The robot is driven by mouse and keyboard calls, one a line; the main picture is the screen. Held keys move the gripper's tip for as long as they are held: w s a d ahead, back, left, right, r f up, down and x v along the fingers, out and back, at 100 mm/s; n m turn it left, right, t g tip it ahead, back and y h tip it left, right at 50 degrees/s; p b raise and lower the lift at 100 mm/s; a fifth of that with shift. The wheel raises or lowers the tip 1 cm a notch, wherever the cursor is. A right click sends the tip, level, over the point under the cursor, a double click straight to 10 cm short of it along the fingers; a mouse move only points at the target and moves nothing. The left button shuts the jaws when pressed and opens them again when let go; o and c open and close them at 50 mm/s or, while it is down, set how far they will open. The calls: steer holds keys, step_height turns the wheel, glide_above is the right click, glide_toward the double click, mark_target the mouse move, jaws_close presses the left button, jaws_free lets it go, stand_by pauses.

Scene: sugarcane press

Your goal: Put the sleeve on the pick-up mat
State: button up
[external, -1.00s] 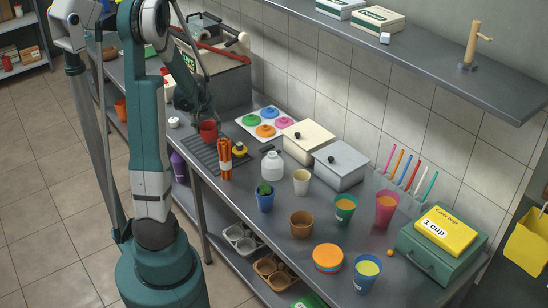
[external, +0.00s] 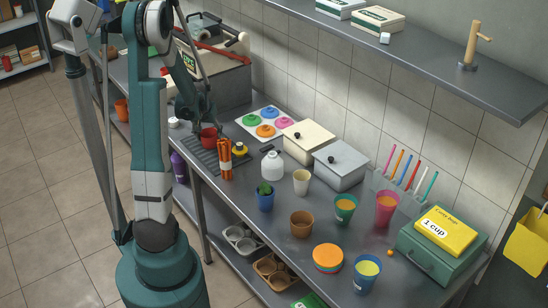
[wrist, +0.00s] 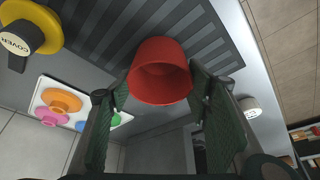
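A red cup-shaped piece (external: 209,135), which I take to be the sleeve, stands on the dark ribbed mat (external: 205,154), which I take to be the pick-up mat. In the wrist view the red piece (wrist: 160,72) has its opening towards the camera, with mat ribs (wrist: 100,25) around it. My gripper (wrist: 160,88) is open, with one green-padded finger on each side of the red piece. Narrow gaps seem to show between the fingertips and its wall. In the external view my gripper (external: 207,122) is just above it and partly hides its top.
An orange bundle (external: 225,160) and a yellow-and-black item (external: 240,149) stand at the mat's right. A white tray of coloured lids (external: 251,114) lies behind. Several cups and a white jug (external: 272,167) stand further right. The grey press housing (external: 225,85) is behind.

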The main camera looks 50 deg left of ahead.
steer(key=shift+f, duration=0.2)
steer(key=o, duration=0.7)
steer(key=shift+c, duration=0.2)
steer(key=shift+r, duration=0.25)
steer(key=p+v, duration=0.2)
steer(key=v, duration=1)
stand_by(0.5)
